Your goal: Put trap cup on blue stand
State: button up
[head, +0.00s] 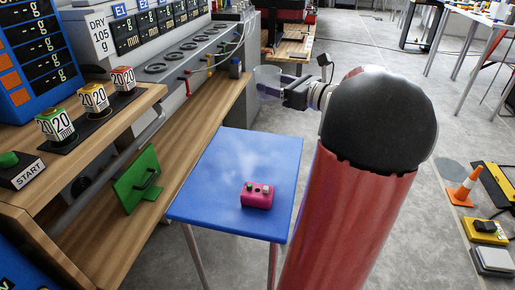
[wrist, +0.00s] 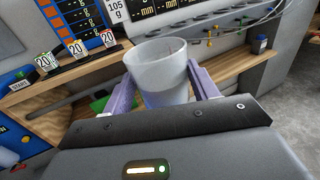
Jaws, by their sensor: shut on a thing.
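The trap cup, a clear whitish cup (head: 267,78), is between the fingers of my gripper (head: 272,88), held in the air beyond the far edge of the blue table. In the wrist view the cup (wrist: 160,65) stands roughly upright, with the lilac fingers of my gripper (wrist: 160,88) shut on its sides. A small dark blue block (head: 235,68) sits at the far end of the wooden bench, left of the cup; it also shows in the wrist view (wrist: 258,44). I cannot tell whether this block or the blue table (head: 222,165) is the blue stand.
A pink box with buttons (head: 257,195) lies on the blue table. A green plate with a handle (head: 136,180) stands on the wooden bench (head: 190,150). Thin tubes and colored valves (head: 188,80) line the machine's front. An orange cone (head: 466,186) stands at right.

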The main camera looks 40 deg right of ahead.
notch_tip(320, 180, down, 18)
jog(key=shift+s+f+b, duration=0.1)
jog(key=shift+b, duration=0.65)
jog(key=shift+f, duration=0.15)
